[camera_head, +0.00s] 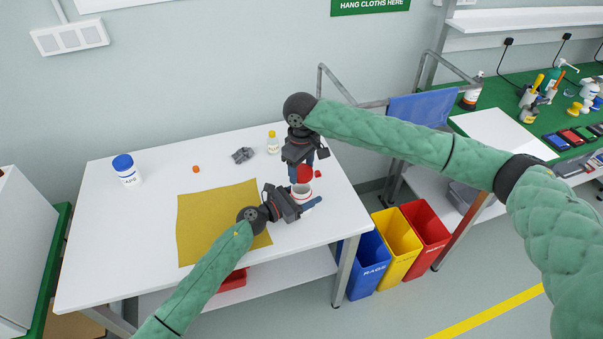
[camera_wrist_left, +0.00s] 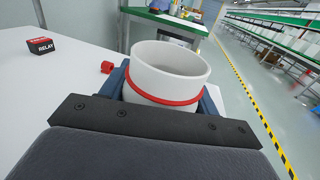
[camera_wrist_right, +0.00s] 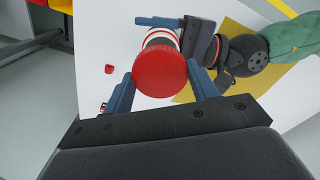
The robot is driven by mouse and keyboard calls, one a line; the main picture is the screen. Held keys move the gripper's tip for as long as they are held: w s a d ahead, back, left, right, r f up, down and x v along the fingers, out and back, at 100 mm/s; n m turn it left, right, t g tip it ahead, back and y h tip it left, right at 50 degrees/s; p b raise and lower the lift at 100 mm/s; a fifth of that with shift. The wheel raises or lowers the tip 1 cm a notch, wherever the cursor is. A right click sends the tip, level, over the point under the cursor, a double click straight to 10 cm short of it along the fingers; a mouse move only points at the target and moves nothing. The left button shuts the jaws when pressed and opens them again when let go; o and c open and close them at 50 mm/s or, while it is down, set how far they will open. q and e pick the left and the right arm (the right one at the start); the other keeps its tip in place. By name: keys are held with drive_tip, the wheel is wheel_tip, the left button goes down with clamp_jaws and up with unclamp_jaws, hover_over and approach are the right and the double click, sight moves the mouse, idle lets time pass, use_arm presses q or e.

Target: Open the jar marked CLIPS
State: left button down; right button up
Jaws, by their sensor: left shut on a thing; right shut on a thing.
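A white jar with a red ring (camera_wrist_left: 168,75) stands open at the top in the left wrist view; no CLIPS marking is readable. It also shows in the head view (camera_head: 301,192) near the right end of the white table. My left gripper (camera_head: 293,206) is shut around the jar's sides. A red lid (camera_wrist_right: 160,71) sits between the fingers of my right gripper (camera_wrist_right: 160,80), which is shut on it from above. In the head view the lid (camera_head: 304,173) is over the jar. The left wrist view shows no lid on the rim, so the lid is off.
A mustard cloth (camera_head: 200,225) lies on the white table (camera_head: 110,225). A blue-lidded jar (camera_head: 127,171), orange piece (camera_head: 196,169), grey part (camera_head: 242,155) and yellow-capped bottle (camera_head: 273,143) stand apart. A RELAY box (camera_wrist_left: 42,45) and small red piece (camera_wrist_left: 107,67) lie near the held jar.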

use_arm(q)
drive_tip(key=shift+c, duration=1.5)
unclamp_jaws()
drive_tip(key=b, duration=0.4)
hover_over(278, 222)
drive_tip(key=shift+f, duration=0.15)
use_arm(e)
wheel_tip(278, 222, down, 4)
drive_tip(key=shift+f, duration=0.2)
use_arm(q)
drive_tip(key=shift+s+a+b, duration=0.3)
drive_tip(key=shift+s+a, duration=0.05)
drive_tip(key=shift+a, duration=0.15)
use_arm(e)
drive_tip(key=shift+f, duration=0.15)
use_arm(q)
drive_tip(key=shift+s+a, duration=0.1)
drive_tip(key=shift+s, duration=0.1)
use_arm(e)
drive_tip(key=shift+s+f, duration=0.1)
